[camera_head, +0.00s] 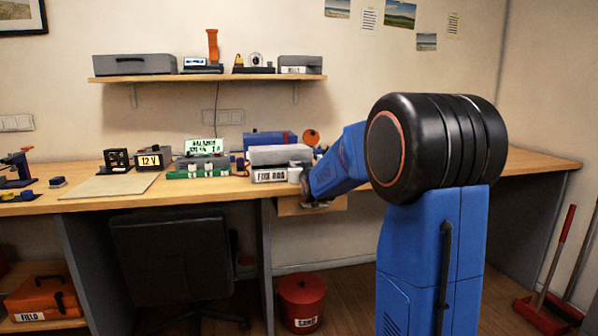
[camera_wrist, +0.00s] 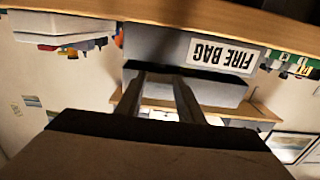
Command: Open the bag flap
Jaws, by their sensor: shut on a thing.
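The grey fire bag (camera_head: 268,176) stands on the desk, its white label facing out. Its paler grey flap (camera_head: 278,155) lies across the top. In the upside-down wrist view, the bag (camera_wrist: 160,45) shows its FIRE BAG label, with a dark band between the body and the grey flap (camera_wrist: 225,90). My gripper (camera_wrist: 160,76) reaches over the flap, its fingertips at the flap's edge by the dark band. It is shut on the flap, though the exact contact is hard to see. In the head view my blue arm hides much of the gripper.
The desk (camera_head: 235,197) holds a green board with a lit display (camera_head: 205,147) left of the bag and a blue box (camera_head: 268,138) behind it. A wall shelf (camera_head: 215,77) runs above. A black chair (camera_head: 172,255) and red bin (camera_head: 302,300) stand below.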

